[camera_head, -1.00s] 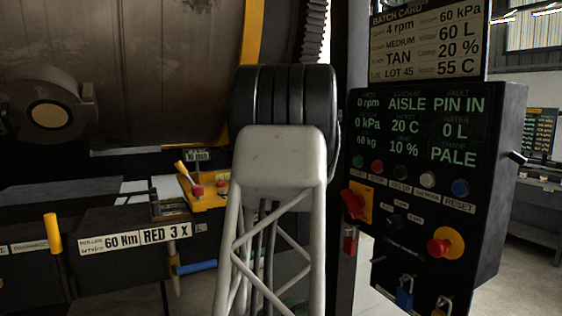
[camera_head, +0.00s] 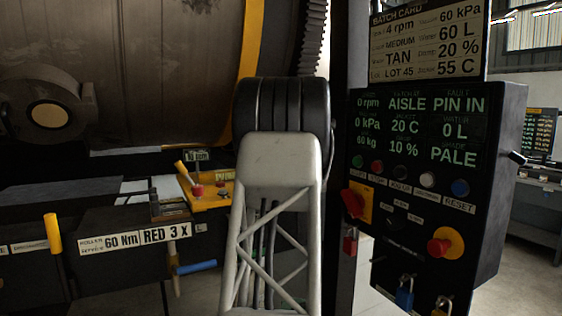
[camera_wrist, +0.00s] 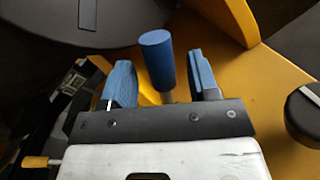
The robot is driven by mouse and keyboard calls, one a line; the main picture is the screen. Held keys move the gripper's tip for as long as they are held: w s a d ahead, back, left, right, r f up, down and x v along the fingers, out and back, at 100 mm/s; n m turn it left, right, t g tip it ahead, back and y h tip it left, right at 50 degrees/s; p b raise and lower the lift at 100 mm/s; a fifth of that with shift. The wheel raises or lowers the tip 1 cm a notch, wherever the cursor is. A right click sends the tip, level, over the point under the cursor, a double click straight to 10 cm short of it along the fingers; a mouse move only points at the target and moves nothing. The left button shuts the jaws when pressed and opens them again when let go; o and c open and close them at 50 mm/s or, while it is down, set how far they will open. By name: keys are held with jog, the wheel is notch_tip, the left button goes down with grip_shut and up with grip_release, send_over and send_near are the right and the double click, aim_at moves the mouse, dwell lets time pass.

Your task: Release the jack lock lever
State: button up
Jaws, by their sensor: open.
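A lever with a blue cylindrical grip (camera_wrist: 157,52) on a thin metal stem shows in the wrist view; I take it to be the jack lock lever. My gripper (camera_wrist: 160,60) is open, with one blue finger on each side of the grip. Gaps show between the grip and both fingers, so it is not clamped. The stem's lower end is hidden behind the gripper's dark front bar. In the head view my arm hides the gripper, and I cannot make out this lever there.
A yellow plate (camera_wrist: 276,80) and upright rib lie beside the lever, with a dark round knob (camera_wrist: 305,112) at right. In the head view, the control panel (camera_head: 510,130) stands right of my arm, the large drum (camera_head: 150,60) behind. A blue handle (camera_head: 196,267) sits low left.

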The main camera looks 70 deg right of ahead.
jog(key=shift+x, duration=1.95)
jog(key=shift+c, duration=0.2)
grip_shut()
